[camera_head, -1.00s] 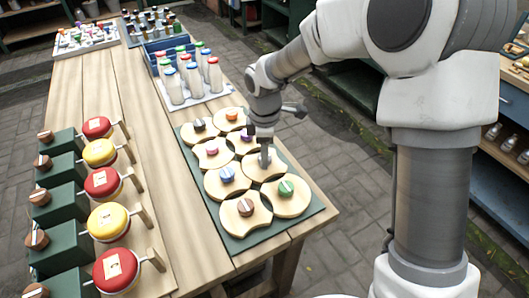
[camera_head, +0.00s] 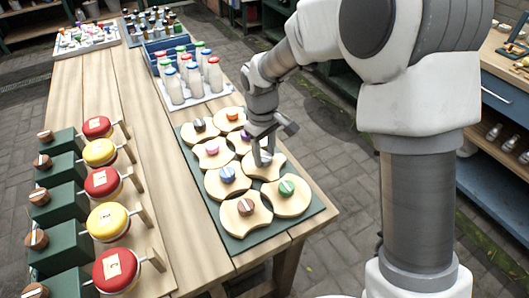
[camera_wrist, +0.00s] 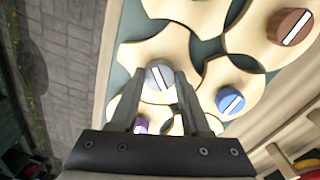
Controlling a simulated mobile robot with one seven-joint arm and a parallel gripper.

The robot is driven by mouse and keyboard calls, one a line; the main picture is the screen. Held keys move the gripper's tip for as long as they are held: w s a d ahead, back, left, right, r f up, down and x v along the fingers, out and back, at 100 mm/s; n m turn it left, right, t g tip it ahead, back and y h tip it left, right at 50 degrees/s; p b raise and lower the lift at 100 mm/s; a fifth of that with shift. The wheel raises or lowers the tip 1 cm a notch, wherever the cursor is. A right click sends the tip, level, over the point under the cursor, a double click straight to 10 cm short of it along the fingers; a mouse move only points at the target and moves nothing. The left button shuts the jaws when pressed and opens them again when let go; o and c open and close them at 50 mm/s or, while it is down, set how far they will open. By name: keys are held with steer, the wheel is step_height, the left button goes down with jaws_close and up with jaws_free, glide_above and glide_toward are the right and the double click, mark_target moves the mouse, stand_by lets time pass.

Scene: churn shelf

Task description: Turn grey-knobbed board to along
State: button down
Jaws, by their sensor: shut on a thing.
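The grey-knobbed board (camera_head: 276,171) is a pale wooden piece with scooped sides, in the right column of a green tray (camera_head: 243,249). Its grey knob (camera_wrist: 158,76) sits between the fingers of my gripper (camera_wrist: 160,92). My gripper also shows in the head view (camera_head: 266,150), shut on that knob from above and hiding much of it. The knob's white stripe runs nearly up and down in the wrist view, at an angle to the slanted stripes on the blue knob (camera_wrist: 230,101) and brown knob (camera_wrist: 290,26).
Neighbouring boards crowd close, with blue (camera_head: 227,175), green (camera_head: 287,187), brown (camera_head: 246,207) and pink (camera_head: 212,148) knobs. A bottle tray (camera_head: 205,99) stands behind. Red and yellow drums (camera_head: 107,222) line the left. Floor lies right of the table.

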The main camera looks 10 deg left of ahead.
steer(key=m, duration=0.4)
steer(key=shift+m, duration=0.3)
steer(key=shift+w+m, duration=0.1)
steer(key=shift+m, duration=1.8)
steer(key=shift+c, duration=1.8)
jaws_free()
steer(key=shift+r+p, duration=0.15)
steer(key=shift+p, duration=0.15)
step_height(320, 180, up, 17)
steer(key=p, duration=0.2)
steer(key=shift+a, duration=0.4)
